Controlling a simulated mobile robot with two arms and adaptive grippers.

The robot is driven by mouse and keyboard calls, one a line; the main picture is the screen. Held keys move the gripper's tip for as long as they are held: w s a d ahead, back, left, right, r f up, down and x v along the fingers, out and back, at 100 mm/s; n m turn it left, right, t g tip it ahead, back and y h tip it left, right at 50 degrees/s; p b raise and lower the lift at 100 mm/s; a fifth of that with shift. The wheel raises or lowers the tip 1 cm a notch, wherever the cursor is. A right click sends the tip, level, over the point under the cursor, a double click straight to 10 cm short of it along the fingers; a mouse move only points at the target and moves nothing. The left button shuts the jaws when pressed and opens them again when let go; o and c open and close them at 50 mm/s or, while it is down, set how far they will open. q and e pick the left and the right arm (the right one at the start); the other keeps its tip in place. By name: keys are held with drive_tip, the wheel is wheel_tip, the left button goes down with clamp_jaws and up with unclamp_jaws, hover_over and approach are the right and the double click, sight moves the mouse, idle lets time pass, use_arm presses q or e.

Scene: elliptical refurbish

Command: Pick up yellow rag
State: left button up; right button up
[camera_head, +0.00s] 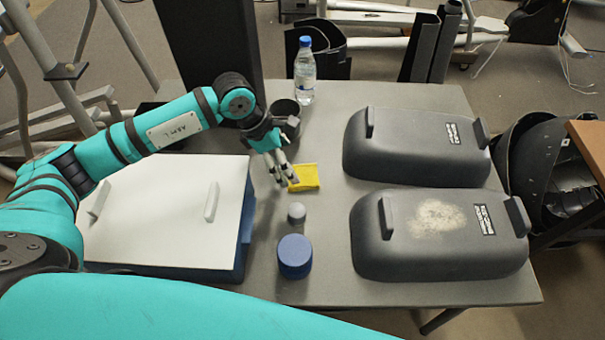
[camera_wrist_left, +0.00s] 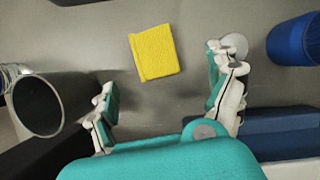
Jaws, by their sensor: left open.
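The yellow rag (camera_head: 305,177) lies folded flat on the grey table, right beside my left gripper (camera_head: 284,178) in the head view. In the left wrist view, the rag (camera_wrist_left: 154,52) lies beyond the fingertips, roughly between the two fingers. My left gripper (camera_wrist_left: 163,88) is open and empty, with its fingers spread wide apart. I cannot tell how high the fingertips are above the table. My right gripper is not in view.
A blue-lidded jar (camera_head: 295,256) and a small grey cap (camera_head: 296,212) stand in front of the rag. A dark cup (camera_head: 285,112) and a water bottle (camera_head: 305,72) stand behind. Dark covers (camera_head: 415,150) lie right; a white-lidded box (camera_head: 160,210) stands left.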

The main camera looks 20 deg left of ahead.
sight(302, 175)
use_arm(q)
drive_tip(key=x, duration=0.3)
drive_tip(key=shift+w+p+x, duration=0.2)
drive_tip(key=shift+p+x, duration=0.15)
drive_tip(key=shift+x, duration=1)
drive_tip(key=shift+w+p+x, duration=0.15)
drive_tip(key=shift+p+x, duration=0.15)
drive_tip(key=shift+x, duration=1.05)
drive_tip(key=shift+r, duration=0.1)
drive_tip(key=c, duration=1.2)
